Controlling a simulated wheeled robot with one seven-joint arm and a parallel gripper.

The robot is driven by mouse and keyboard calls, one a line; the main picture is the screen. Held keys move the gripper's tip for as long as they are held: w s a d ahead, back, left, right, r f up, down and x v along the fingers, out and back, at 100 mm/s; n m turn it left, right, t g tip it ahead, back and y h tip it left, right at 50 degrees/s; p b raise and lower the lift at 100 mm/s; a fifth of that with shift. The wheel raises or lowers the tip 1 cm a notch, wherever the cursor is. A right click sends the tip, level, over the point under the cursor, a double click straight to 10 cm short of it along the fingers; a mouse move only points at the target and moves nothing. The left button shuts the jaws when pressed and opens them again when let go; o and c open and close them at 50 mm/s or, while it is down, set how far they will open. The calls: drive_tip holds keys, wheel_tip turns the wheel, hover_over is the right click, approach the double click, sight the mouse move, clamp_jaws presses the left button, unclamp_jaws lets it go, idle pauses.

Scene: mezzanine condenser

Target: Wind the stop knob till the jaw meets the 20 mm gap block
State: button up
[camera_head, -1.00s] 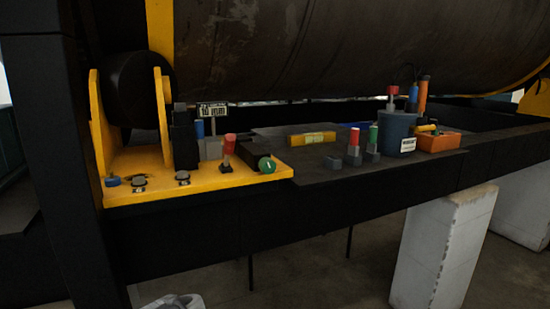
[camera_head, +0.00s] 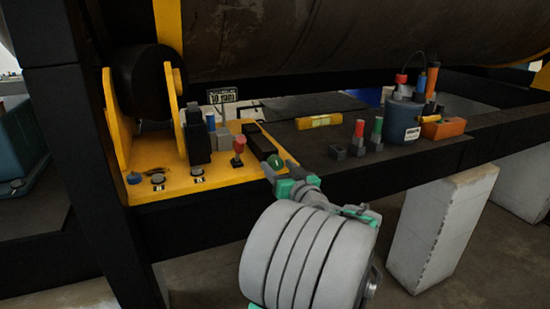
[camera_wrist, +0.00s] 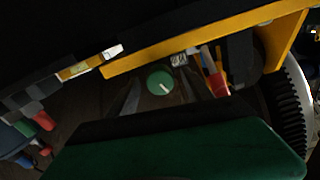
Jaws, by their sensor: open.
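The green stop knob (camera_head: 275,161) with a white mark sits at the front right of the yellow bracket plate (camera_head: 170,186). It also shows in the wrist view (camera_wrist: 160,82), its white mark slanting. A dark bar (camera_head: 258,142) runs back from the knob. A grey block (camera_head: 222,135) stands left of the bar beside a small sign (camera_head: 222,97); I cannot tell whether it is the 20 mm gap block, or whether any jaw touches it. My gripper (camera_head: 284,175) is at the knob's front side, open. In the wrist view its fingers flank the knob, seemingly without gripping it.
A red-topped peg (camera_head: 239,149) stands close left of the knob. A yellow level (camera_head: 319,121), red and green pegs, a blue-grey tool pot (camera_head: 402,121) and an orange box (camera_head: 444,128) lie rightward on the dark beam. A large cylinder overhangs behind.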

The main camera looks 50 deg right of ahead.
drive_tip(key=x, duration=0.2)
drive_tip(key=shift+w+d+p, duration=0.1)
drive_tip(key=shift+w+p, duration=0.15)
drive_tip(key=shift+p, duration=0.05)
clamp_jaws()
drive_tip(key=shift+m+b, duration=0.4)
drive_tip(key=shift+m, duration=0.4)
